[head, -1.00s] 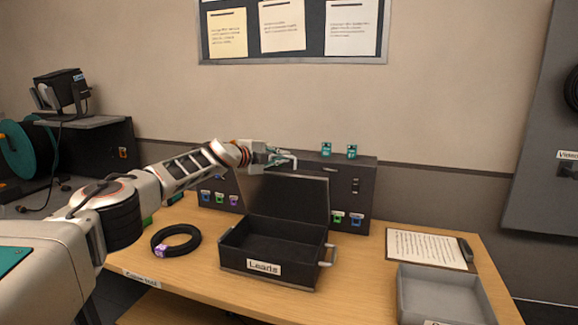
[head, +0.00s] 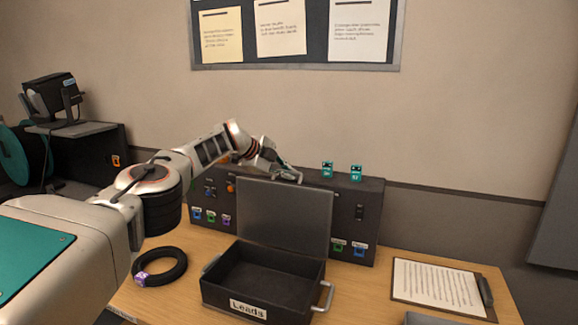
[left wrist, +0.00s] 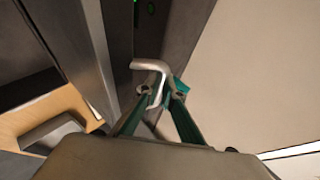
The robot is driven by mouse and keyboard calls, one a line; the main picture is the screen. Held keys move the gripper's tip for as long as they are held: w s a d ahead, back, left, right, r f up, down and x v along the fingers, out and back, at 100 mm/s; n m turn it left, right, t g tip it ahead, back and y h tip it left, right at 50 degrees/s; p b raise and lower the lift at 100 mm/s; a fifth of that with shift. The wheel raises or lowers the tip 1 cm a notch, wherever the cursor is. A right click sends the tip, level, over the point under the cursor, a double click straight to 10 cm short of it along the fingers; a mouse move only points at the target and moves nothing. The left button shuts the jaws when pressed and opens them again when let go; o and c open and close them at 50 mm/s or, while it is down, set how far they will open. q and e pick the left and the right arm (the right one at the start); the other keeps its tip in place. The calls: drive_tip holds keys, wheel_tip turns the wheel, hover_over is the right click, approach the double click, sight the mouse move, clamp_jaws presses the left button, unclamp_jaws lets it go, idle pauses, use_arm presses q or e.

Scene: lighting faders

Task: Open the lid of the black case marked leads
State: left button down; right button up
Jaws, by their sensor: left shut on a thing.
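The black case (head: 262,308) marked Leads sits on the wooden table with its empty inside showing. Its lid (head: 285,218) stands up at the back, open and close to upright. My left gripper (head: 292,176) is at the lid's top edge. In the left wrist view my left gripper (left wrist: 160,95) is shut on the silver lid handle (left wrist: 149,66), which shows between and just beyond the fingertips. The lid's dark panel (left wrist: 118,45) runs beside it. My right gripper is not in view.
A dark panel box (head: 358,215) with coloured sockets stands right behind the lid, with two teal blocks on top. A coiled black cable (head: 160,265) lies left of the case. A clipboard (head: 438,287) lies to the right, with a grey tray (head: 432,319) in front.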

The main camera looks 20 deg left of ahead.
use_arm(q)
drive_tip(key=shift+d, duration=0.15)
drive_tip(key=c, duration=2.4)
unclamp_jaws()
drive_tip(key=shift+c, duration=0.2)
drive_tip(key=shift+a+r, duration=0.15)
drive_tip(key=shift+a, duration=0.1)
drive_tip(key=shift+s+a+r, duration=0.25)
drive_tip(key=shift+s+r, duration=0.05)
drive_tip(key=shift+r, duration=0.05)
drive_tip(key=v, duration=1)
drive_tip(key=shift+s, duration=0.3)
drive_tip(key=shift+d+r, duration=0.1)
drive_tip(key=shift+d, duration=0.1)
